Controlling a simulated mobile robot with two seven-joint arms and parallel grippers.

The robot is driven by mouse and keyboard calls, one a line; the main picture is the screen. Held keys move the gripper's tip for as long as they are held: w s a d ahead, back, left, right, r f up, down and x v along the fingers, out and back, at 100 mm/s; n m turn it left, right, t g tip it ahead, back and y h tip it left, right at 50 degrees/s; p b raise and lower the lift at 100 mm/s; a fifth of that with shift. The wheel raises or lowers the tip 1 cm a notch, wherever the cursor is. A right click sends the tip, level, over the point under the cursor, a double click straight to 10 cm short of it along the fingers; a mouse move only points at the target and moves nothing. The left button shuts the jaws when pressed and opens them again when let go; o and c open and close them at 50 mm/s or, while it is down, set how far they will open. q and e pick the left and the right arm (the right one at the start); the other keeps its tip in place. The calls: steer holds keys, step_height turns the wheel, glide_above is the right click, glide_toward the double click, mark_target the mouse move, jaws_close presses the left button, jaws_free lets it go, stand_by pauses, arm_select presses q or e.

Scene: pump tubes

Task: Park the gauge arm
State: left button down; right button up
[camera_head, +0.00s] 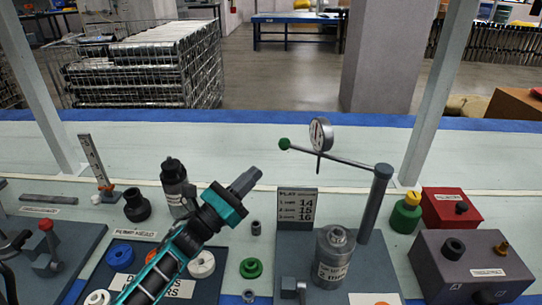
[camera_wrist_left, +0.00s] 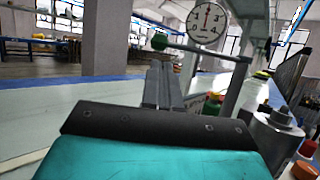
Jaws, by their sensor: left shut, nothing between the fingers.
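The gauge arm (camera_head: 343,160) is a thin grey rod on top of a grey post (camera_head: 375,205) at the right. It reaches left from the post and ends in a green ball (camera_head: 284,144). A round white dial gauge (camera_head: 320,134) sits on the rod, above a grey cylinder (camera_head: 334,262) on the base plate. The dial (camera_wrist_left: 208,22) and the green ball (camera_wrist_left: 159,41) also show in the left wrist view. My left gripper (camera_head: 252,174) is shut and empty, left of and below the green ball, apart from it. Its fingers (camera_wrist_left: 162,85) point toward the ball. My right gripper is not in view.
A small sign with numbers (camera_head: 297,204) stands just right of my left gripper. A dark bottle (camera_head: 174,185) stands behind my left arm. A grey box (camera_head: 470,262), a red box (camera_head: 452,207) and a green cylinder (camera_head: 405,214) stand right of the post. The bench behind is clear.

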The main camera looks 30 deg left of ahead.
arm_select(q)
steer(key=x, duration=0.7)
steer(key=shift+w, duration=0.1)
